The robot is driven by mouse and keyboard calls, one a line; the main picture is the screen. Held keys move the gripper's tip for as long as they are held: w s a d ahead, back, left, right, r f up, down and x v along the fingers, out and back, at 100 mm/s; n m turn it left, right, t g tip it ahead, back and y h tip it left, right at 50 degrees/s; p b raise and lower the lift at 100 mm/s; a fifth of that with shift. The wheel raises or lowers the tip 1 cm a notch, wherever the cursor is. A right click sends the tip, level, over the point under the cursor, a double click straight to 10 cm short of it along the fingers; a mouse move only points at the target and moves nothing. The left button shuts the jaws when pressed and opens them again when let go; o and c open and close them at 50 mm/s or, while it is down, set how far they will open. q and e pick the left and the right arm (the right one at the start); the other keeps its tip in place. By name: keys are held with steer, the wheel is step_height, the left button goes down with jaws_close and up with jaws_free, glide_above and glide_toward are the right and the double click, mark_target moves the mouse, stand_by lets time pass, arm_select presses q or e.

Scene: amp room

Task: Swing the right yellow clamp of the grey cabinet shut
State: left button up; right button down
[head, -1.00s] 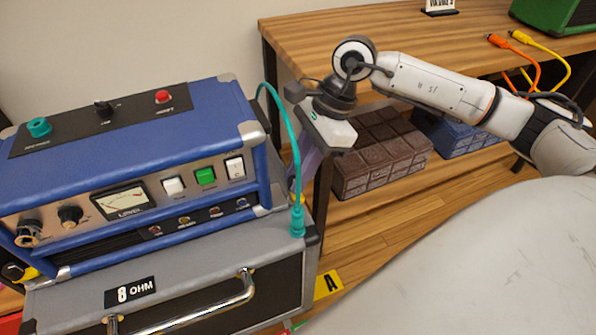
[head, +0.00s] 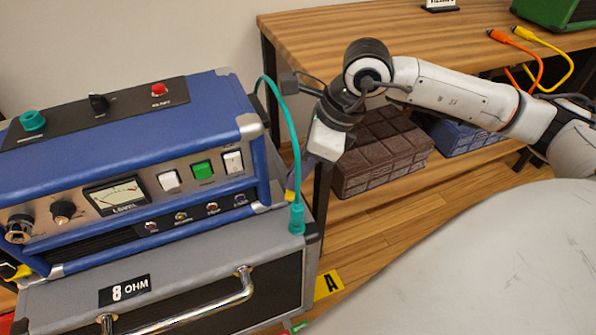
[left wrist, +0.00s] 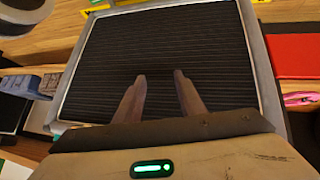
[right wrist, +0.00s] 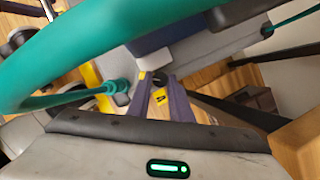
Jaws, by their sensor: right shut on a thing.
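The grey cabinet (head: 265,247) with the 8 OHM label stands at the lower left in the head view, under a blue amplifier (head: 200,127). The right yellow clamp (head: 290,196) shows as a small yellow piece at the cabinet's right rear, beside the teal cable plug. My right gripper (head: 293,186) reaches down there and is shut on the clamp, whose shape is mostly hidden. In the right wrist view its fingers (right wrist: 160,84) have a dark round part between their tips. My left gripper (left wrist: 160,78) is open and empty before a black ribbed panel.
A teal cable (head: 297,140) arches close beside my right gripper and crosses the right wrist view. A wooden bench (head: 330,30) with dark brown blocks (head: 380,160) beneath stands behind my right arm.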

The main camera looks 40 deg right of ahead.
steer(key=m+h+b, duration=0.1)
steer(key=m, duration=0.1)
steer(key=shift+a+m+t, duration=0.15)
steer(key=shift+m+t, duration=0.15)
steer(key=shift+m, duration=0.1)
steer(key=m, duration=0.2)
steer(key=m+h+b, duration=0.1)
steer(key=m, duration=0.1)
steer(key=shift+s+a+t+h, duration=0.1)
steer(key=shift+a+t+h, duration=0.1)
steer(key=shift+t+h, duration=0.1)
steer(key=shift+m, duration=0.5)
steer(key=shift+m+h, duration=0.4)
steer(key=shift+m, duration=0.3)
arm_select(q)
steer(key=shift+w+d+r+h+b, duration=0.15)
steer(key=shift+d, duration=0.2)
steer(key=shift+w+d+r+h+b, duration=0.1)
steer(key=shift+d+h+b, duration=0.05)
steer(key=shift+d, duration=0.2)
arm_select(e)
steer(key=shift+m, duration=0.3)
arm_select(q)
steer(key=shift+w+r, duration=0.15)
steer(key=shift+r, duration=0.05)
arm_select(e)
steer(key=c, duration=1.6)
jaws_free()
